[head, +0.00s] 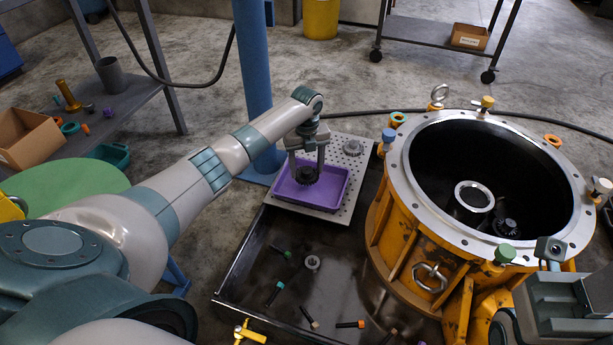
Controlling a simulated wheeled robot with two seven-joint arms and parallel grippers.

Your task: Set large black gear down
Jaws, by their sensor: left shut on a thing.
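My left gripper (306,162) reaches in from the left over the purple tray (338,201), pointing straight down. It is shut on the large black gear (307,175), which is inside the tray's outline. I cannot tell whether the gear touches the tray floor. The gripper hides part of the gear. The tray sits on a perforated metal plate (346,147). At the lower right edge, a grey part looks like my right arm; its gripper fingers do not show.
A yellow housing (398,235) with a grey rim stands right of the tray; a pale ring (473,196) and a dark gear (506,228) show inside. A small grey gear (352,147) is on the plate. Several bolts and a ring (312,262) lie in the dark bin in front.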

